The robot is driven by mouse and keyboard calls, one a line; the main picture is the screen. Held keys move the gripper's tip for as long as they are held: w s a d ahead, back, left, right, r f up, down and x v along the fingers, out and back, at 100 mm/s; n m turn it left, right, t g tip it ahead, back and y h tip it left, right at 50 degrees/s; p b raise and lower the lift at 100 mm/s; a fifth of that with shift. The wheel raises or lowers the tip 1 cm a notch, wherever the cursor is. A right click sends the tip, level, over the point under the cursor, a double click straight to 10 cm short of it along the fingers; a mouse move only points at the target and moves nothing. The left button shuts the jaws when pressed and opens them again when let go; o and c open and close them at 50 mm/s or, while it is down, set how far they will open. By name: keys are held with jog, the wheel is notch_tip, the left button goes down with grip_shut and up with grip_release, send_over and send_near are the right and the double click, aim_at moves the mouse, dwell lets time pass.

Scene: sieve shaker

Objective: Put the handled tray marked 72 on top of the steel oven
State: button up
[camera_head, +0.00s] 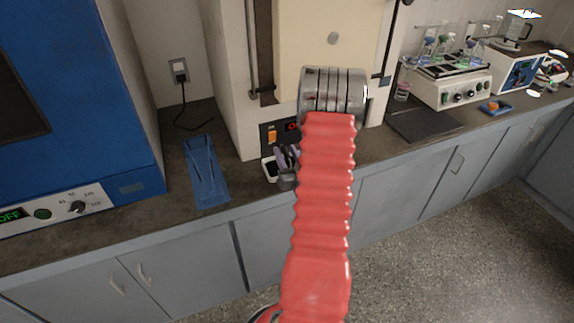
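I cannot make out a tray marked 72; no such number is readable. A blue shallow tray-like piece (206,172) lies on the counter left of the cream appliance, with no readable mark. My red-sleeved arm (323,210) rises through the middle and ends in a ribbed metal part (333,90) in front of the cream appliance.
The tall cream appliance (300,40) stands mid-counter. A dark mat (423,124), a flask shaker (450,88) and a blue-fronted instrument (520,75) are at right. The floor at lower right is clear.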

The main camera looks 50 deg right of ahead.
dwell(0.5)
grip_shut()
dwell(0.4)
